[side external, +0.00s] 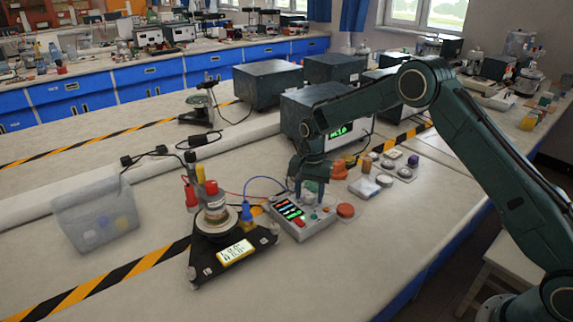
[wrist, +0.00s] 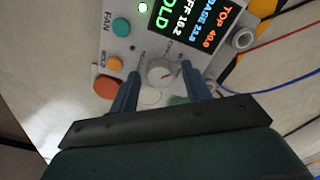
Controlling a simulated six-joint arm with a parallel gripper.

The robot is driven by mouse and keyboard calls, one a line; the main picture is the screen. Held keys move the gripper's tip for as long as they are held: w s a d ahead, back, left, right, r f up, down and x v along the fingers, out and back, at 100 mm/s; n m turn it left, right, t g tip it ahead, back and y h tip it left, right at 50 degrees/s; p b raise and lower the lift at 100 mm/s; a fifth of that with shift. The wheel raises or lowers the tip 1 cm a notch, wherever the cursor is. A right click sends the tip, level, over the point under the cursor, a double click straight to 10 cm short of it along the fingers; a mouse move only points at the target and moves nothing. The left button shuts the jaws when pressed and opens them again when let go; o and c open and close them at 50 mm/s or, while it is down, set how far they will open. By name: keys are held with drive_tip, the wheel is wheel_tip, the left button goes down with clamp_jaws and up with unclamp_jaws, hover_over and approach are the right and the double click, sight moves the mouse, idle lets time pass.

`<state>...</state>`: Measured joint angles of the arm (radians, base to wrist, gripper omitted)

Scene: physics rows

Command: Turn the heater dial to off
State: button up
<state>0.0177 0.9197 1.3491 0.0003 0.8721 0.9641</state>
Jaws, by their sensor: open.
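The heater's control box (side external: 318,226) lies on the bench in the side view, with a lit screen (side external: 289,211). In the wrist view its pale round dial (wrist: 160,72) has a small reddish mark pointing toward the lower right; the labels around it are too blurred to read. My gripper (wrist: 160,70) is open, pointing down at the box. Its two blue fingers stand on either side of the dial, with gaps visible; I cannot tell whether either touches. In the side view my gripper (side external: 309,186) hides part of the box, including the dial.
A black triangular stand (side external: 205,270) with a round plate is left of the box. A clear bin (side external: 95,215) is farther left. Small parts lie behind right.

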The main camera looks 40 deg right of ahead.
drive_tip(key=c, duration=1)
drive_tip(key=shift+n, duration=0.5)
drive_tip(key=n, duration=0.3)
drive_tip(key=shift+n, duration=2.5)
drive_tip(key=o, duration=1)
